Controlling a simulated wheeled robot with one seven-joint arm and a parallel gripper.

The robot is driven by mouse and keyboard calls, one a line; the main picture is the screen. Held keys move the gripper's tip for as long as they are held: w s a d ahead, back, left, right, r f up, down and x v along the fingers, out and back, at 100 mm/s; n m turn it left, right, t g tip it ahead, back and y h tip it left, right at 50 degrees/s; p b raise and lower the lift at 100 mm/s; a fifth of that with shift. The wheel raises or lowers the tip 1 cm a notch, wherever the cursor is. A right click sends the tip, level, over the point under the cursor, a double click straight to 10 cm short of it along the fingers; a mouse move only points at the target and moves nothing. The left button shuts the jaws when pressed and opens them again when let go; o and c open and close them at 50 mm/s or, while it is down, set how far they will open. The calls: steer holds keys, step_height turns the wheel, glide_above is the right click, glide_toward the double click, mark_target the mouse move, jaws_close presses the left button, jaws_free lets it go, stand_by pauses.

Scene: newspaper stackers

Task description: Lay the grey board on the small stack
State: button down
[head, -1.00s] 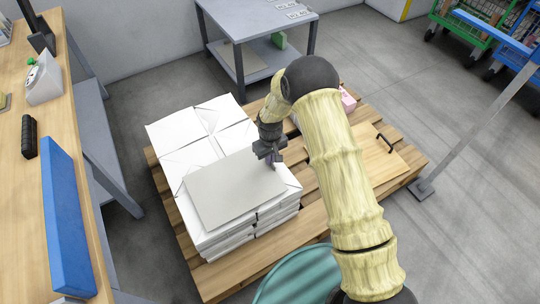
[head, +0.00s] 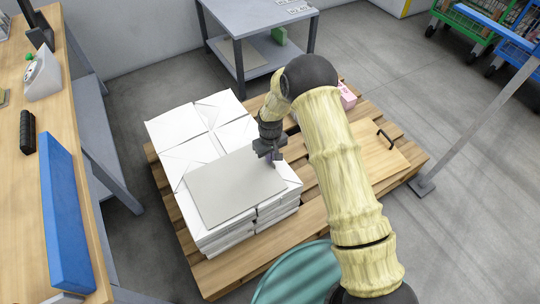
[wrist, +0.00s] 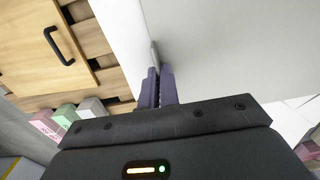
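The grey board (head: 236,188) lies flat, or very nearly so, over the near part of a block of white paper bundles (head: 205,128) on a wooden pallet. I cannot tell whether it rests fully on them. My gripper (head: 270,158) is at the board's right edge, pointing down. In the wrist view, the purple fingers (wrist: 157,88) are close together, with a thin grey edge between them, and the pale board (wrist: 230,50) spreads to the right. The gripper looks shut on that edge. The bundles under the board are mostly hidden.
A wooden panel with a black handle (head: 384,143) lies on the pallet's right (head: 330,215). A pink block (head: 347,97) is behind my arm. A grey table (head: 240,22) stands behind, a wooden workbench (head: 90,180) at left. A teal round thing (head: 295,275) is in front.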

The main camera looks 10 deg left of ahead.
steer(key=shift+f, duration=0.25)
steer(key=c, duration=1.6)
jaws_free()
steer(key=shift+o, duration=0.2)
step_height(320, 180, up, 17)
steer(key=p, duration=0.5)
steer(key=shift+r, duration=0.2)
steer(key=shift+d, duration=0.1)
